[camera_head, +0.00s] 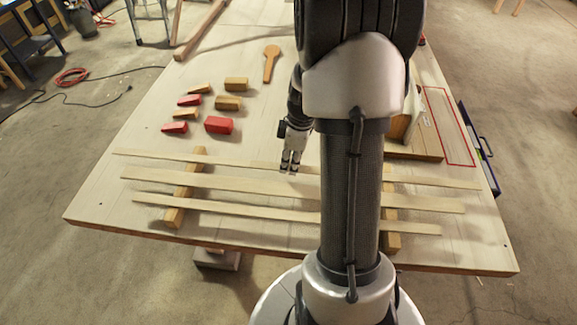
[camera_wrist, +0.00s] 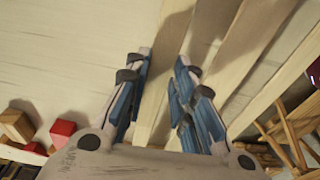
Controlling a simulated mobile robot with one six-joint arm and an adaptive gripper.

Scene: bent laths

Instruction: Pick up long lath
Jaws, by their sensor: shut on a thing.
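Three pale laths lie side by side across two wooden bars. The long lath (camera_head: 230,161) is the farthest of them in the head view and spans the most width. My gripper (camera_head: 290,167) is at its middle, pointing down. In the wrist view, my gripper (camera_wrist: 164,62) has its blue fingers on either side of the long lath (camera_wrist: 158,92), shut on it. The middle lath (camera_head: 230,185) and the near lath (camera_head: 230,208) lie closer to my base. My arm hides part of all three laths. I cannot tell whether the long lath is lifted off the bars.
The left bar (camera_head: 174,217) and right bar (camera_head: 391,242) carry the laths. Several wooden and red blocks (camera_head: 218,125) and a wooden paddle-shaped piece (camera_head: 271,62) lie farther back. A wooden stand (camera_head: 415,146) is at right, beside a red outlined area (camera_head: 448,130).

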